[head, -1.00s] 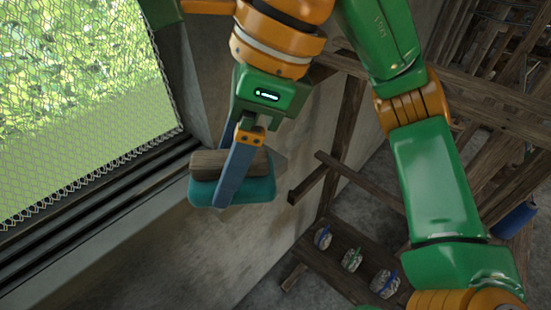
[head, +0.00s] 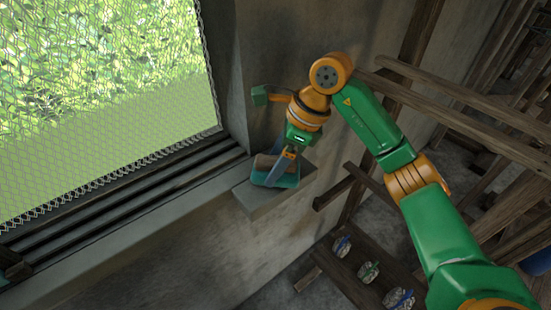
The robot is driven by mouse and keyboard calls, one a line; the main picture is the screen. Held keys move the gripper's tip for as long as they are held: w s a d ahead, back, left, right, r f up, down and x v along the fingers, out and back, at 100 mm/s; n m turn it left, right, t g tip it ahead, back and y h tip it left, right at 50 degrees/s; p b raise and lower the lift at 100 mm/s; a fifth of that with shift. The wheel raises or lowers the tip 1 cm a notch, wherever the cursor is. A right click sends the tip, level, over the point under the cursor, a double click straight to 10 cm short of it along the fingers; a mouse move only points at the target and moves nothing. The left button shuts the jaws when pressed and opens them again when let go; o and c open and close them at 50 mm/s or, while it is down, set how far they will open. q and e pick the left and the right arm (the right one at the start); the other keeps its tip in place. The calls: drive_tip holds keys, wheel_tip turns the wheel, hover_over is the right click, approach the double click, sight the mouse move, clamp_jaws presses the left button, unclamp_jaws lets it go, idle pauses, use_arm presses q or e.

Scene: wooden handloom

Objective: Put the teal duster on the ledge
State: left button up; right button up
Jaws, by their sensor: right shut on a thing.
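The teal duster (head: 287,181) has a brown wooden grip block (head: 265,161) on a teal pad. My right gripper (head: 274,180) is shut on the block, its blue-grey fingers pointing down. The duster is level over the small grey ledge (head: 257,199) that juts from the wall at the window's lower right corner. Its pad lies within the ledge's outline; I cannot tell whether it touches the ledge or is just above it. The fingers hide part of the block and pad. My left gripper is out of view.
The window with wire mesh (head: 110,100) and its sill (head: 130,225) lie left of the ledge. Wooden beams (head: 450,115) stand at the right. A low wooden shelf (head: 345,272) with several patterned bundles is below right. The wall below the ledge is clear.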

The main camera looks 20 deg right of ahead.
sight(276, 158)
drive_tip(key=shift+f, duration=0.15)
drive_tip(key=o, duration=1)
drive_tip(key=shift+r, duration=0.3)
drive_tip(key=v, duration=0.5)
drive_tip(key=shift+d+r+b, duration=0.15)
drive_tip(key=shift+r+b, duration=0.1)
drive_tip(key=shift+b, duration=0.1)
drive_tip(key=p+v, duration=0.1)
drive_tip(key=v, duration=0.5)
drive_tip(key=shift+s+r+p, duration=0.1)
drive_tip(key=shift+p, duration=0.2)
drive_tip(key=shift+d, duration=0.1)
